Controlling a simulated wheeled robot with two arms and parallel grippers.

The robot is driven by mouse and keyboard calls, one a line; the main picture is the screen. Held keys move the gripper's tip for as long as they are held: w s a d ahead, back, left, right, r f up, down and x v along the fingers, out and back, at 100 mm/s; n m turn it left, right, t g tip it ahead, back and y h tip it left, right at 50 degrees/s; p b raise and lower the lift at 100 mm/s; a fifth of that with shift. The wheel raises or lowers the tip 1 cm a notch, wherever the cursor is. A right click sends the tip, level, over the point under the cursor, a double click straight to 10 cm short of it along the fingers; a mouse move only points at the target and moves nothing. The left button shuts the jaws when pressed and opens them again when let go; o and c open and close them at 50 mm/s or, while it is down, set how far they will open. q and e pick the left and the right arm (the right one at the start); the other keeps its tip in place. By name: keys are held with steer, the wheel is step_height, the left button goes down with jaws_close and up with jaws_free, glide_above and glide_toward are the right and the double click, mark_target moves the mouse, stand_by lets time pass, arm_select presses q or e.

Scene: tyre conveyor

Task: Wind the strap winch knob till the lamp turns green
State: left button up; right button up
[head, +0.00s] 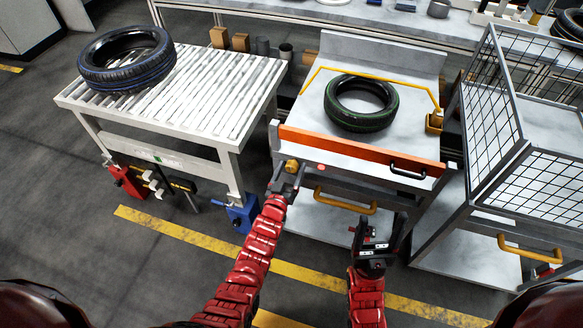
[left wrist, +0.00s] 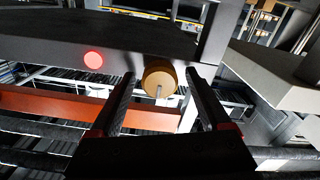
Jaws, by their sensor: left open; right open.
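The winch knob (head: 291,165) is a small yellow-tan round piece at the front left of the white cart, below the orange bar. In the left wrist view the knob (left wrist: 160,78) shows between the tips of my open left gripper (left wrist: 160,75), with a pale pin on its face. I cannot tell whether the fingers touch it. The lamp (left wrist: 93,60) glows red to the left of the knob; it also shows in the head view (head: 320,166). My left gripper (head: 286,182) is at the knob. My right gripper (head: 374,232) is open and empty, in front of the cart.
A green-marked tyre (head: 361,103) lies on the cart, with a yellow strap (head: 372,72) behind and beside it. A roller conveyor (head: 215,88) with a blue-marked tyre (head: 127,58) stands left. A wire cage (head: 489,118) stands right. The floor at left is clear.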

arm_select(q)
steer(key=shift+w+d+f, duration=0.1)
steer(key=shift+w, duration=0.15)
steer(key=shift+c, duration=0.2)
jaws_close()
